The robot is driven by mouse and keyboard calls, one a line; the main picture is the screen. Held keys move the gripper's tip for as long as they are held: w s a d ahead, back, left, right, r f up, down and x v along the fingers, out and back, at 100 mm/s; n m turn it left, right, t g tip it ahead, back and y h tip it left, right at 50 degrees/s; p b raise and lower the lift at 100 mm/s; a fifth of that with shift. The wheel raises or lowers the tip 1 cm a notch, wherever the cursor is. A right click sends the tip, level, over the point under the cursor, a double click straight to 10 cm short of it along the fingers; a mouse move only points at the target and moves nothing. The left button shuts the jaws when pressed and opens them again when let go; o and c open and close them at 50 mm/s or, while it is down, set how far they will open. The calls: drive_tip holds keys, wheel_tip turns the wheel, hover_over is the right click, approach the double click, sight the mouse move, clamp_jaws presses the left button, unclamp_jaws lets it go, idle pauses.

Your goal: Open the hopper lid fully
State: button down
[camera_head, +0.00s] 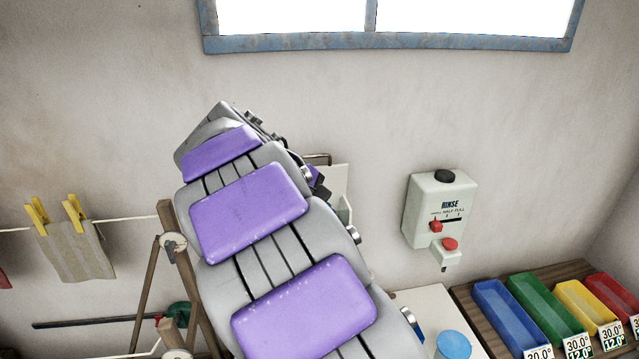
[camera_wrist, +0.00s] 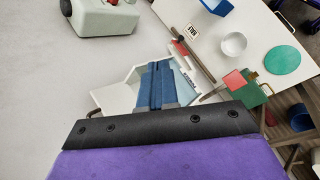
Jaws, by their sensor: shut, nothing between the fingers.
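A white box (camera_wrist: 113,99), which seems to be the hopper, stands against the pale wall in the wrist view. In the head view only a pale strip of it (camera_head: 341,181) shows behind my arm, with a thin dark handle-like bar (camera_head: 318,157) at its top. How far its lid is open I cannot tell. My gripper's blue fingers (camera_wrist: 157,66) lie side by side, shut and empty, in front of or over the white box; contact cannot be told. In the head view my arm hides the fingers and most of the box.
A white RINSE dispenser (camera_head: 435,210) hangs on the wall to the right. Blue (camera_head: 505,318), green, yellow and red bins stand at lower right. A white bowl (camera_wrist: 233,45) and green disc (camera_wrist: 282,61) lie on the white table. A cloth (camera_head: 76,252) hangs on a line at left.

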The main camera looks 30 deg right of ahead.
drive_tip(key=s+a+f+m+y+b, duration=0.3)
drive_tip(key=s+a+f+b, duration=0.3)
drive_tip(key=s+f, duration=0.65)
drive_tip(key=s+a+f+m+y+b, duration=0.35)
drive_tip(key=s+f+b, duration=0.45)
drive_tip(key=f, duration=0.7)
drive_tip(key=w+d+r+m+t+h, duration=0.1)
drive_tip(key=w+d+r+t, duration=0.15)
drive_tip(key=w, duration=0.35)
drive_tip(key=w+d+r+m+t, duration=0.1)
drive_tip(key=w+d+t, duration=0.1)
drive_tip(key=w+t, duration=0.25)
drive_tip(key=w+d+r+m+t+h, duration=0.1)
drive_tip(key=w+d+r+t, duration=0.15)
drive_tip(key=w, duration=0.45)
drive_tip(key=w+d+r+t+h, duration=0.1)
drive_tip(key=w+d+r+t, duration=0.3)
drive_tip(key=r, duration=0.5)
drive_tip(key=w+d+r+t+h, duration=0.1)
drive_tip(key=w+d+r+t, duration=0.15)
drive_tip(key=r+t, duration=0.5)
drive_tip(key=p+x, duration=1)
drive_tip(key=x, duration=0.4)
drive_tip(key=shift+w+r+g, duration=0.2)
drive_tip(key=shift+w+g, duration=0.1)
drive_tip(key=shift+g, duration=0.1)
